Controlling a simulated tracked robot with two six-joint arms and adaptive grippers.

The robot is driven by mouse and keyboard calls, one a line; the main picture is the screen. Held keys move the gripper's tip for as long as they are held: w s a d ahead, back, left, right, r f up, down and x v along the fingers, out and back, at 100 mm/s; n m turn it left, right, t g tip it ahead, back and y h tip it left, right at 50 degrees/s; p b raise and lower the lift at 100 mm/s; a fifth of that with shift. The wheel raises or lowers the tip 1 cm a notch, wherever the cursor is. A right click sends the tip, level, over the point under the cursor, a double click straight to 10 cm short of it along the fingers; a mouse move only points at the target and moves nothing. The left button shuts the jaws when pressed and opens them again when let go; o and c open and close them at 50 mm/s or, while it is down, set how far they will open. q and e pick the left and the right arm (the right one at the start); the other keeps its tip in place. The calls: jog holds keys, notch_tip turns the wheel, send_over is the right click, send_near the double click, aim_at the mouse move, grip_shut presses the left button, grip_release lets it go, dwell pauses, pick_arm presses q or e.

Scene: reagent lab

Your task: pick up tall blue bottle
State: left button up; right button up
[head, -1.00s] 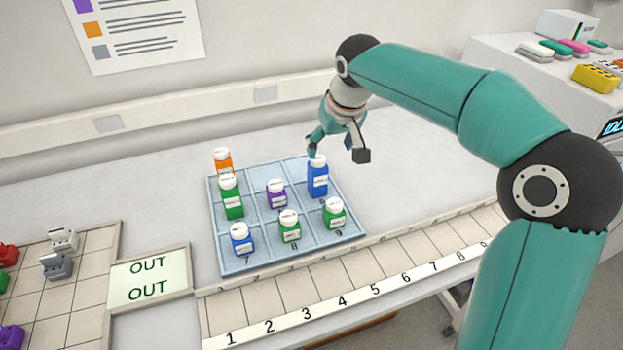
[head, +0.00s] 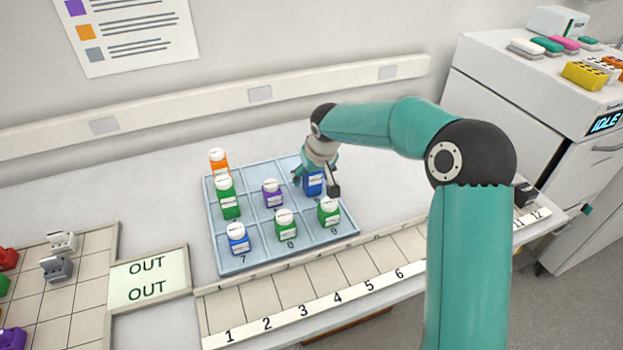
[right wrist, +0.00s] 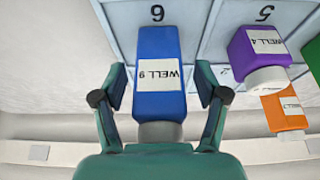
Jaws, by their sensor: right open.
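The tall blue bottle (head: 313,183) stands in the right column of the light blue tray (head: 222,262), in the middle row. My right gripper (head: 316,184) is lowered around it from above, and its wrist hides the bottle's top. My left gripper is not in view.
A green bottle (head: 328,213) stands just in front of the tall blue bottle, and a purple bottle (head: 272,194) stands left of it. Other green, orange and short blue bottles (head: 238,239) share the tray. A numbered rack (head: 320,292) runs along the front.

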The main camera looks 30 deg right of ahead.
jog(key=shift+w+f, duration=0.2)
jog(key=shift+f, duration=0.3)
jog(key=c, duration=1.2)
jog(key=shift+r, duration=0.1)
jog(key=shift+c, duration=0.2)
